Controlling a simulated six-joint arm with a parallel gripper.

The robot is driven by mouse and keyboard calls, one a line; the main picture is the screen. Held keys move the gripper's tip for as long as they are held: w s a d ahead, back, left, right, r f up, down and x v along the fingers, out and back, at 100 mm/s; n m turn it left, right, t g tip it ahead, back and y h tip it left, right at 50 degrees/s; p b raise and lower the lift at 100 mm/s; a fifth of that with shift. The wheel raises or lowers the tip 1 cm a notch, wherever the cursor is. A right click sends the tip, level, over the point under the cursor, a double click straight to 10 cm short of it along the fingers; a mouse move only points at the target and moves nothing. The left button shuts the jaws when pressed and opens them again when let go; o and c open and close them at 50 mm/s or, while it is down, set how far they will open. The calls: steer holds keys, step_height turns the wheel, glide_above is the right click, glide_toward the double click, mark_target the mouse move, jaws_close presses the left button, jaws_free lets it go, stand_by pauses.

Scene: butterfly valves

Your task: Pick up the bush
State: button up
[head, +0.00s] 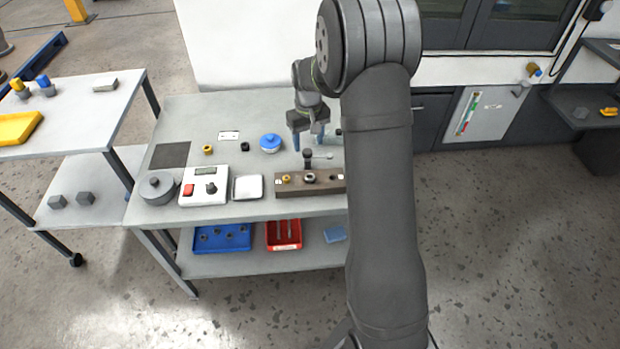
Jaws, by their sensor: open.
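My gripper (308,143) hangs over the back right of the grey worktable (235,113), pointing down. Its two blue-tipped fingers are apart and nothing shows between them. A small dark upright piece (308,155) stands just below and in front of the fingers; I cannot tell what it is. A small yellow ring with a dark centre (207,149) lies on the table to the left. A brown block (328,186) at the front carries a small brass-coloured ring (287,179) and a dark ring (310,178). I cannot tell for certain which piece is the bush.
A blue-lidded round pot (270,143) stands left of my gripper. A white control box (204,188), a grey round pot (158,187) and a pale square tray (248,188) line the front left. My arm hides the table's right end.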

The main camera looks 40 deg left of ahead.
step_height(320, 180, down, 14)
steer(key=shift+w+f, duration=0.1)
steer(key=shift+f, duration=0.05)
steer(key=c, duration=1.1)
